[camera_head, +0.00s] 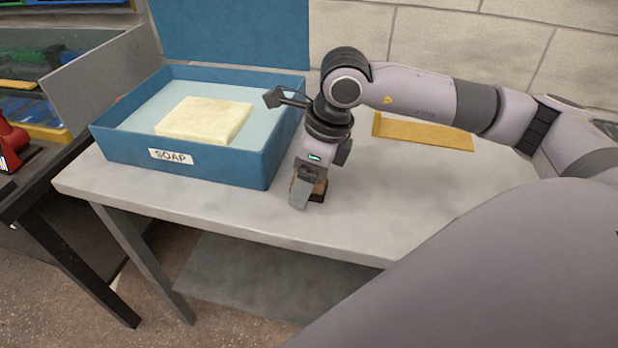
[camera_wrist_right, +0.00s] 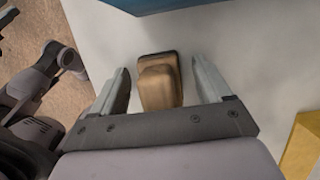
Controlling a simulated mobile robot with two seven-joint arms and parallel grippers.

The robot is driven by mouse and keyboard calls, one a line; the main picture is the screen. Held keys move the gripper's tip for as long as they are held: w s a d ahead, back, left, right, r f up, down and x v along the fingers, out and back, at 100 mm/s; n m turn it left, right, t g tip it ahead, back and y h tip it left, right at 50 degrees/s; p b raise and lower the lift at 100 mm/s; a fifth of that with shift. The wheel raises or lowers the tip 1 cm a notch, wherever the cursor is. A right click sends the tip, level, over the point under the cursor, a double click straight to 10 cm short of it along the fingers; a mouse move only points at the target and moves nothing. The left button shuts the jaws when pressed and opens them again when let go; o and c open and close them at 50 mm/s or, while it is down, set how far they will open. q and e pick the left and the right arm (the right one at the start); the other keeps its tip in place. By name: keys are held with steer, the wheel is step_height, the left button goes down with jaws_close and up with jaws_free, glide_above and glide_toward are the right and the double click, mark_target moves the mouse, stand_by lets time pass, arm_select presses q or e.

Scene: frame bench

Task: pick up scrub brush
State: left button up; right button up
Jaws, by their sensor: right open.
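The scrub brush (camera_wrist_right: 160,85), a brown wooden block on a dark base, lies on the bench in the right wrist view. It sits between the two open fingers of my right gripper (camera_wrist_right: 163,82), with a gap on each side. In the head view the right gripper (camera_head: 309,192) points down at the bench beside the blue box, and only a small part of the brush (camera_head: 321,187) shows behind its finger. My left gripper is not in view.
A blue box (camera_head: 123,147) labelled SOAP, lid raised, stands left of the gripper and holds a pale yellow block (camera_head: 205,120). A yellow-orange board (camera_head: 425,133) lies at the bench's back. The grey bench (camera_head: 245,218) has free room on the right.

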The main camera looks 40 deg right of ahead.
steer(key=c, duration=1.2)
steer(key=shift+r, duration=0.15)
step_height(320, 180, up, 20)
steer(key=p, duration=0.2)
steer(key=o, duration=0.4)
steer(key=shift+c, duration=1.1)
steer(key=shift+w, duration=0.15)
